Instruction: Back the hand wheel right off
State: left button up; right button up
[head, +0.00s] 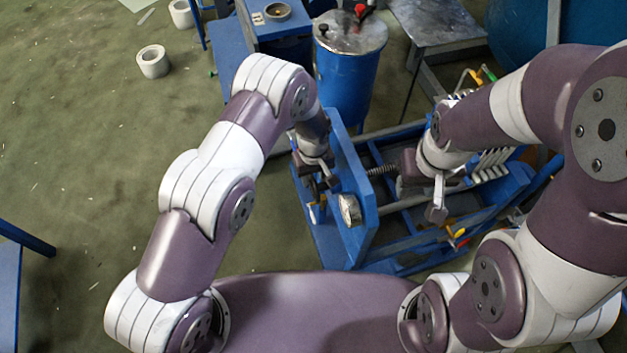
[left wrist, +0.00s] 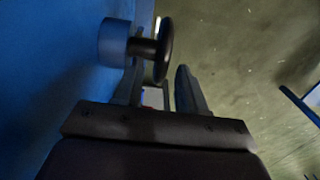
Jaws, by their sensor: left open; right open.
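The hand wheel (left wrist: 164,50) is a dark disc seen nearly edge-on in the left wrist view. Its short shaft runs to a round blue boss (left wrist: 113,42) on a blue face at the left. My left gripper (left wrist: 160,85) is open, with the wheel just ahead of its fingertips and roughly in line with the gap. I cannot tell whether they touch. In the head view my left gripper (head: 316,188) is beside the blue press plate (head: 355,180), and the wheel is not clearly visible there. My right gripper (head: 438,205) is open and empty over the press frame.
A blue tank (head: 348,70) stands behind the press.

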pick_arm(q)
jog(key=f, duration=0.4)
jog(key=shift+s+f, duration=0.2)
jog(key=shift+w+f, duration=0.15)
jog(key=shift+f, duration=0.1)
jog(key=shift+c, duration=0.3)
grip_shut()
jog(key=f+g+b, duration=0.1)
jog(key=b, duration=0.3)
jog(key=shift+w+g+h, duration=0.1)
jog(key=shift+g+h, duration=0.2)
jog(key=shift+g, duration=0.1)
jog(key=shift+r+b, duration=0.15)
jog(key=shift+b, duration=0.45)
jog(key=shift+r+g, duration=0.2)
jog(key=shift+g, duration=0.2)
jog(key=shift+r, duration=0.1)
